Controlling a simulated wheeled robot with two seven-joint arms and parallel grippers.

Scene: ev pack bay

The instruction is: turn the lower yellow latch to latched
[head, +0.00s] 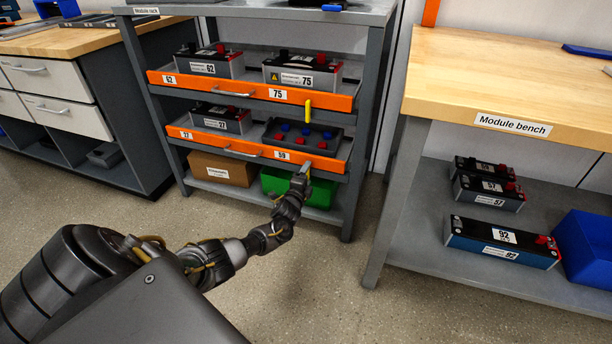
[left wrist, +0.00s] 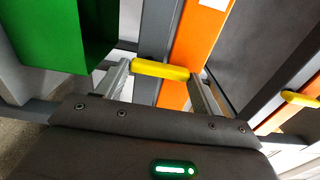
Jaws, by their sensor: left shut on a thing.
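The lower yellow latch (left wrist: 160,69) shows in the left wrist view as a short bar lying across the orange front (left wrist: 196,45) of the lower drawer. My left gripper (left wrist: 161,72) has one finger at each end of this bar and is shut on it. In the head view my left gripper (head: 305,169) is at the right end of the lower drawer front (head: 230,147) and hides the lower latch. The upper yellow latch (head: 308,110) hangs upright at the upper drawer's right end. It also shows in the left wrist view (left wrist: 300,98). My right gripper is out of view.
The rack's drawers hold several battery modules. A green bin (head: 322,190) stands just below the gripper, beside a cardboard box (head: 222,168). The module bench (head: 500,85) stands to the right, with modules and a blue bin (head: 590,245) on its shelf. Open floor lies between.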

